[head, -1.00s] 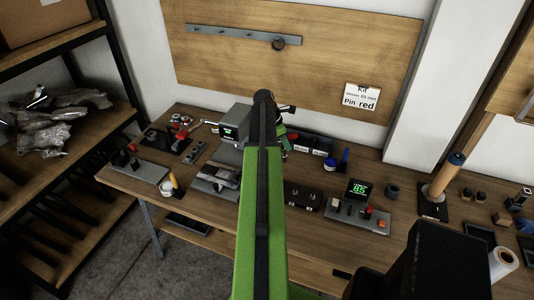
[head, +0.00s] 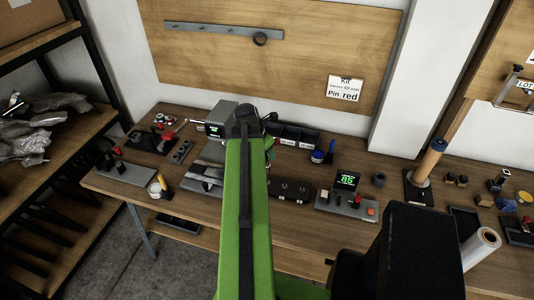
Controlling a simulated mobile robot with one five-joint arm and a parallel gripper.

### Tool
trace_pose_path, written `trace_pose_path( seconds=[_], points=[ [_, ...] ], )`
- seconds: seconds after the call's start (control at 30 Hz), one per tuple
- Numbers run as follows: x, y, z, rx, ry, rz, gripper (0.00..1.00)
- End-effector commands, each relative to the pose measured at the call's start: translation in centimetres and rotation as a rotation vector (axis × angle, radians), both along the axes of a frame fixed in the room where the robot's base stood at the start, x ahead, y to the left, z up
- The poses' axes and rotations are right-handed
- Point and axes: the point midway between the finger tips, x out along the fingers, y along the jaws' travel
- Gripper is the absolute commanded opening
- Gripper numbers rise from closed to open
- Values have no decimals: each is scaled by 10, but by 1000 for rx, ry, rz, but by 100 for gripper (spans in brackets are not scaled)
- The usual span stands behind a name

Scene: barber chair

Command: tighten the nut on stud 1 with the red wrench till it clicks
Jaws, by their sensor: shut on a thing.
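My green arm (head: 244,215) reaches out over the workbench and ends at a dark wrist joint (head: 247,118). The jaws of my gripper, and anything in them, are hidden behind the arm. A dark block with small bright studs (head: 291,190) lies on the bench just right of the arm. I cannot tell which stud is number 1 or whether a nut sits on it. I cannot make out the red wrench; a small red part (head: 168,136) shows on a stand at the back left, but its kind is unclear.
A device with a green "85" display (head: 347,180) stands right of the studs. A blue-lidded jar (head: 317,156) and dark bins (head: 297,136) are behind. A tall wood-coloured roller (head: 428,160) stands at the right. Dark shelving (head: 105,80) borders the bench on the left.

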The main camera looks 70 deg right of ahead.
Motion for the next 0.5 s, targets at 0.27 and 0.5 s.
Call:
trace_pose_path(
  seconds=[0.27, 0.5],
  points=[
    [0, 0, 0, -2, 1, 4, 0],
    [0, 0, -11, -3, 2, 3, 0]
  ],
)
